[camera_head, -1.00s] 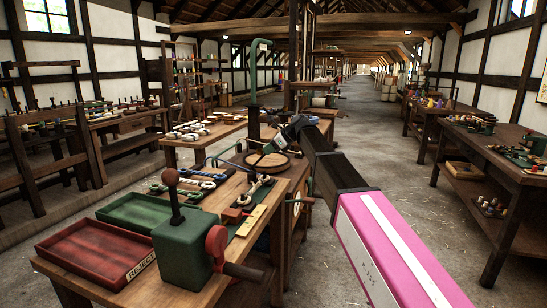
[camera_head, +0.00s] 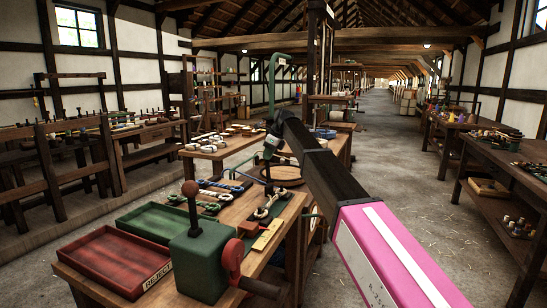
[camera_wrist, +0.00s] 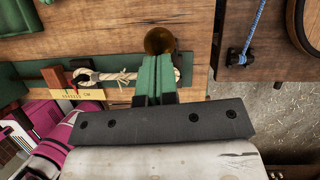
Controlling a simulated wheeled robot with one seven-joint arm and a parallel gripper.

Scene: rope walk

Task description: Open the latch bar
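My gripper (camera_head: 268,160) hangs over the far end of the workbench, pointing down. In the wrist view its two green fingers (camera_wrist: 156,80) lie side by side with almost no gap. A round brass knob (camera_wrist: 159,40) shows just beyond the fingertips; I cannot tell whether they touch it. A green board (camera_wrist: 112,66) runs under the fingers, carrying a white rope (camera_wrist: 105,76) with dark end fittings. A red block (camera_wrist: 56,77) and a yellow label (camera_wrist: 80,95) are at its left. I cannot clearly make out which part is the latch bar; the fingers hide some of the board.
A green machine (camera_head: 205,260) with a dark knobbed lever and red crank stands at the bench's near end. Beside it are a red reject tray (camera_head: 112,260) and a green tray (camera_head: 165,222). Another bench (camera_head: 515,165) stands at right. The middle aisle is clear.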

